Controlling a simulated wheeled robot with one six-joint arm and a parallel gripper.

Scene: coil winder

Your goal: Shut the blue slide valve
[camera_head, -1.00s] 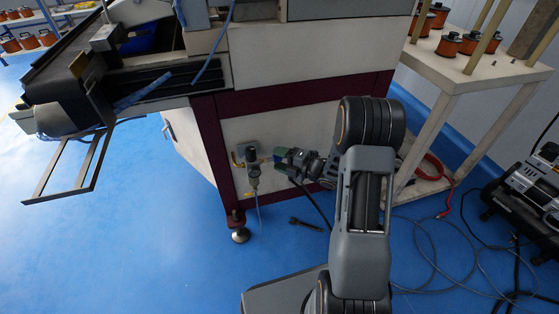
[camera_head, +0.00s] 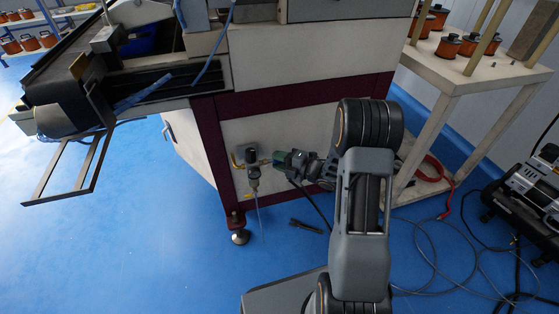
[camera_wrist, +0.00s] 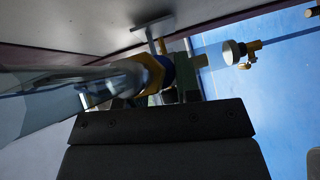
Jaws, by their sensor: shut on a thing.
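The blue slide valve shows in the wrist view as a blue ring (camera_wrist: 168,72) next to a yellow-brass fitting (camera_wrist: 151,72), just beyond my gripper's dark body. My gripper (camera_wrist: 155,94) is shut on the valve; its fingers partly hide it. In the head view my gripper (camera_head: 281,160) is at the lower machine panel, right of the air regulator (camera_head: 253,172), and a brass piece (camera_head: 265,162) shows between them. The valve's blue cannot be made out there. How far its sleeve is slid cannot be told.
The pale machine panel (camera_head: 225,130) rises close behind. A clear bowl (camera_wrist: 50,95) fills the left of the wrist view. A dark hose hangs below my gripper, and a dark tool (camera_head: 306,226) lies on the floor. A shelf table (camera_head: 455,75) and a compressor (camera_head: 530,190) stand right.

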